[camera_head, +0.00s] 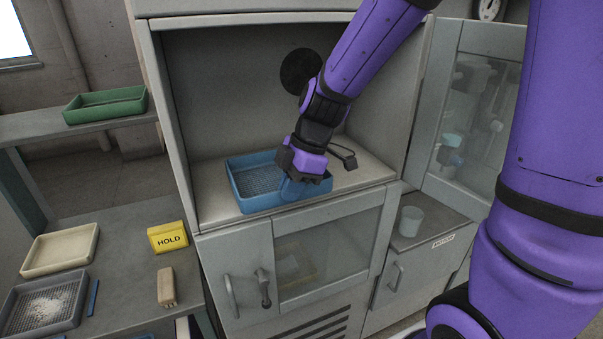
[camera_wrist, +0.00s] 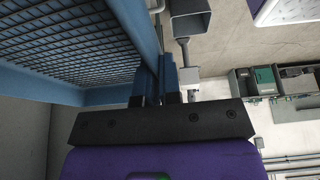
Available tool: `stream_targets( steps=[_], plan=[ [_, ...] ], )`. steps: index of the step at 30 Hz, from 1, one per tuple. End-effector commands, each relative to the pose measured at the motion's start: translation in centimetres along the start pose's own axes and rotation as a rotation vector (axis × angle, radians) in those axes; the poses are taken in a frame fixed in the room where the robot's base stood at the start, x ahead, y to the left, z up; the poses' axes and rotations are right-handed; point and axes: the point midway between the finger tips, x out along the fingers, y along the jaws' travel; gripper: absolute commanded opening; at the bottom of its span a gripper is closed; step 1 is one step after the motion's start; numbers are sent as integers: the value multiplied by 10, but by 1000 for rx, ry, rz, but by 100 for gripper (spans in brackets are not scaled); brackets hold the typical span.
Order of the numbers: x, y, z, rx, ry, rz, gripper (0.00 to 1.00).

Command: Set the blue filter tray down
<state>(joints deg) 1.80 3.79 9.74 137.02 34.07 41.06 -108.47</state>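The blue filter tray (camera_head: 258,203), with a mesh bottom, is in the open bay of the grey cabinet, level and at or just above the bay floor (camera_head: 352,178). Whether it touches the floor is hard to tell. My gripper (camera_head: 297,185) is at the tray's right front side, pointing down. In the wrist view, the tray (camera_wrist: 122,22) fills the upper left, and its wall runs down between the two fingers of my gripper (camera_wrist: 157,88). The fingers look closed on this wall. The fingertips are partly hidden by the wall and the gripper body.
A green tray (camera_head: 105,105) stands on the upper left shelf. A cream tray (camera_head: 60,250), a grey tray (camera_head: 45,308) with white grains and a yellow HOLD sign (camera_head: 168,237) are on the lower bench. A pale cup (camera_head: 410,221) stands at right. Bay floor right of my gripper holds a small dark cable-like item.

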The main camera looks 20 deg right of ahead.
Motion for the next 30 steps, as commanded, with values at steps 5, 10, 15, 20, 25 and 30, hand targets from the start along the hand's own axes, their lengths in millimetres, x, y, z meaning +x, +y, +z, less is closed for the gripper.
stream_targets(
  steps=[5, 10, 15, 20, 25, 30],
  plan=[
    [-7, 32, 28, 5, 0, 1, 0],
    [-13, 61, 52, 4, 1, 1, 0],
    [-17, 81, 70, 2, 0, -1, 0],
    [-18, 87, 75, -1, 0, 0, 0],
    [-3, 87, 81, 1, 1, -3, 0],
    [13, 87, 88, 1, 1, -1, 0]
  ],
)
